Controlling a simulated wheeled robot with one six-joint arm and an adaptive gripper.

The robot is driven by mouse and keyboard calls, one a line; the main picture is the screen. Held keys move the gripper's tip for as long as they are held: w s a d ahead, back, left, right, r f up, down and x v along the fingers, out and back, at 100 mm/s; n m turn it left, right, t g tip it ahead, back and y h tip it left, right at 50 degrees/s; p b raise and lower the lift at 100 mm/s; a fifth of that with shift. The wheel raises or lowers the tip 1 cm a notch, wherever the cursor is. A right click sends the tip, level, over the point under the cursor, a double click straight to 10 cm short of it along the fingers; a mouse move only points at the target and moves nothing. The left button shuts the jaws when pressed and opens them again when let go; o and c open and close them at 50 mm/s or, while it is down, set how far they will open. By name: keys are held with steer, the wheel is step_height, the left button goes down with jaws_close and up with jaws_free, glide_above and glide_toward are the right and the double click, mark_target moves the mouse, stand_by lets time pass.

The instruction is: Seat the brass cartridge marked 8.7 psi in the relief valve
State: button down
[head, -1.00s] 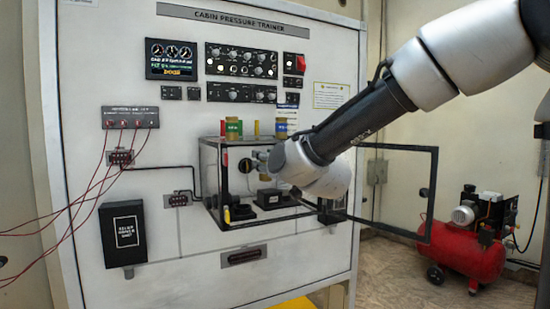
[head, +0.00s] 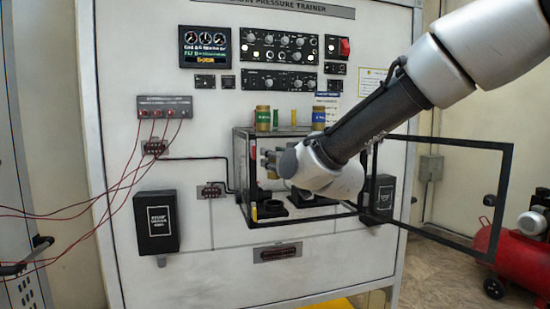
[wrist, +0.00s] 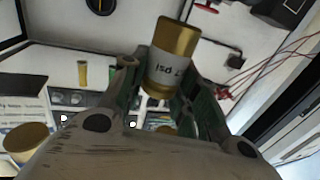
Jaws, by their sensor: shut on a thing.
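My gripper (wrist: 160,85) is shut on a brass cartridge (wrist: 173,50) in the wrist view. Its white label shows "7 psi"; the start of the marking is out of sight. The cartridge's plain brass end points away from the gripper. In the head view my gripper (head: 268,158) is at the open front of a clear black-edged box (head: 243,185) on the panel, in its upper left part. The gripper's body hides much of the box's inside. A dark round fitting (head: 270,208) shows low in the box; I cannot tell whether it is the relief valve.
The box's framed door (head: 508,190) stands open at right. Red leads (head: 125,165) hang at left. A red compressor (head: 497,250) stands right.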

mark_target(274, 178)
steer(key=shift+f, duration=2.8)
steer(key=shift+f, duration=1.4)
steer(key=c, duration=1)
jaws_free()
steer(key=v, duration=0.7)
steer(key=shift+s, duration=0.25)
steer(key=shift+d, duration=0.15)
